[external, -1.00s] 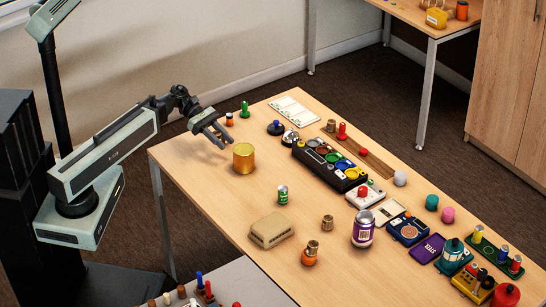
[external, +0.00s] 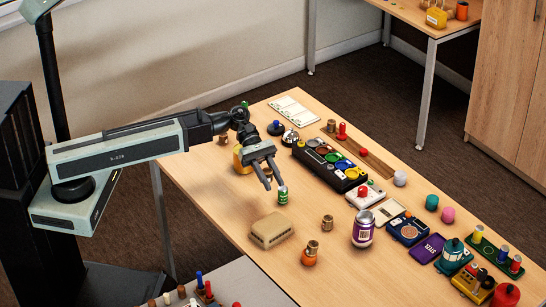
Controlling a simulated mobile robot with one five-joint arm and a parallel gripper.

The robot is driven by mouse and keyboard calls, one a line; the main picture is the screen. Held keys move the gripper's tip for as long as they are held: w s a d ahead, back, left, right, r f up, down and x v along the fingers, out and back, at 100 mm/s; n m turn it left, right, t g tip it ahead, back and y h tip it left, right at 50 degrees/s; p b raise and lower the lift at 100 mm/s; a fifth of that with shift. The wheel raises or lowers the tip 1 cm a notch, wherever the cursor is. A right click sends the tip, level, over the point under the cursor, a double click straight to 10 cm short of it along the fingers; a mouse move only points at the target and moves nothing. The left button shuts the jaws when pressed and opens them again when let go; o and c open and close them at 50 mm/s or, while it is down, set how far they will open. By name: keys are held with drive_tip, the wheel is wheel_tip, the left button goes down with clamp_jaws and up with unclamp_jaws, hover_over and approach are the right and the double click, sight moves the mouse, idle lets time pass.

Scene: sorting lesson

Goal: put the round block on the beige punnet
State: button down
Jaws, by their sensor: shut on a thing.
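The beige punnet (external: 272,231) is a low, ribbed tan box on the near left of the table. My gripper (external: 276,186) is above the table, behind the punnet, with its fingers pointing down and to the right. I cannot pick out the round block with certainty.
An orange jar (external: 310,257), a brass-coloured piece (external: 327,222) and a purple can (external: 363,229) stand right of the punnet. A black tray of coloured parts (external: 331,166) lies farther back. The table's front left is clear.

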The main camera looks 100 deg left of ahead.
drive_tip(key=m, duration=0.1)
hover_over(275, 230)
drive_tip(key=shift+g+h, duration=0.3)
drive_tip(key=shift+g, duration=0.1)
wheel_tip(275, 230, down, 8)
drive_tip(key=b, duration=0.8)
drive_tip(key=shift+a+r, duration=0.1)
drive_tip(key=shift+r, duration=0.35)
drive_tip(key=shift+f, duration=0.15)
drive_tip(key=c, duration=1.1)
unclamp_jaws()
